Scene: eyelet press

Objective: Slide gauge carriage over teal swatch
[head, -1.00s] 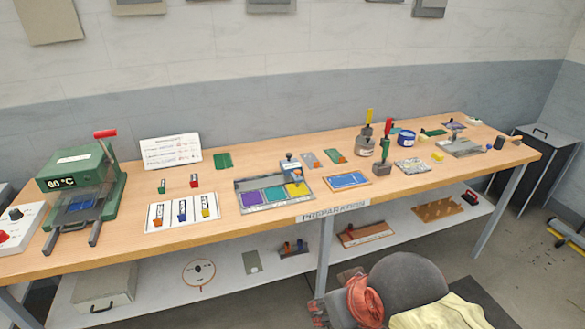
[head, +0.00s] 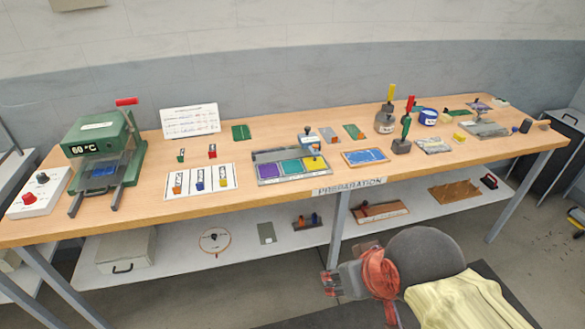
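The gauge (head: 262,181) is a grey tray on the bench with three swatches in a row: purple (head: 268,171), teal (head: 292,167) and yellow (head: 315,163). Its carriage (head: 307,141), a blue and white block with a dark knob, stands at the back right, by the yellow swatch. The teal swatch looks uncovered. My gripper (head: 328,283) is low in front of the bench, below the tabletop and well apart from the gauge. Its fingers point left and are too small to tell whether they are open.
A blue panel (head: 365,156) lies right of the gauge, and a white card with coloured blocks (head: 229,184) lies left. The green press (head: 100,140) is at far left. The bench's front edge (head: 250,204) lies between my gripper and the gauge.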

